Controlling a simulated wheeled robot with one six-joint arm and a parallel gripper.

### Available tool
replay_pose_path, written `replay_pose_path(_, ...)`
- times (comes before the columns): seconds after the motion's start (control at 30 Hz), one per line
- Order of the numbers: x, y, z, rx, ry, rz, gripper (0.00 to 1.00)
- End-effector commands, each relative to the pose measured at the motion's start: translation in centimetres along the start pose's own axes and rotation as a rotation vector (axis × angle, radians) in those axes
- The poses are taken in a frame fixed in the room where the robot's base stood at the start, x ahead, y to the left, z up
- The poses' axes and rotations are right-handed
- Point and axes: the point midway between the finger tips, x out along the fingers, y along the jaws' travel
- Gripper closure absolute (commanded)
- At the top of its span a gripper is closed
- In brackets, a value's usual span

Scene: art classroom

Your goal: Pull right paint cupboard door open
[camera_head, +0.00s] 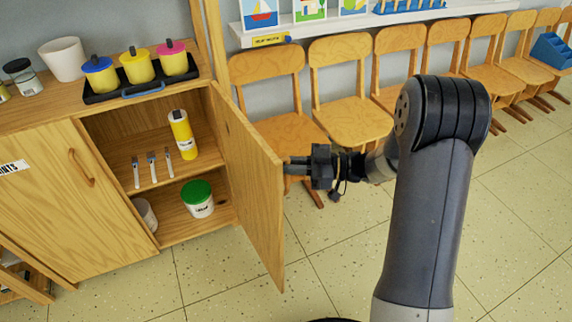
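The right paint cupboard door (253,180) stands wide open, swung out to the right on its hinge side. Behind it the cupboard's inside shows shelves with a yellow bottle (182,134), several small tools (152,170) and a white tub with a green lid (198,202). My gripper (290,167) is at the door's outer face, near its free edge. The door's handle is not visible, hidden on the outer face or behind my fingers. I cannot tell whether the fingers are closed on it.
The left door (45,205) is shut. A black tray (135,88) of paint pots and a white cup (63,60) stand on the cupboard top. Wooden chairs (350,118) line the wall behind my arm. The floor (330,255) in front is clear.

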Motion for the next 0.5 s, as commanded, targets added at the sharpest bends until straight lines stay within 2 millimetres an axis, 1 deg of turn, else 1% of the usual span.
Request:
replay_pose_path(0.23,0.02,0.17,-0.13,-0.003,0.001,0.005,1.00)
replay_pose_path(0.27,0.02,0.17,-0.13,-0.003,0.001,0.005,0.87)
replay_pose_path(0.3,0.02,0.17,-0.14,-0.003,0.001,0.005,0.83)
replay_pose_path(0.5,0.02,0.11,-0.10,-0.003,0.001,0.004,0.83)
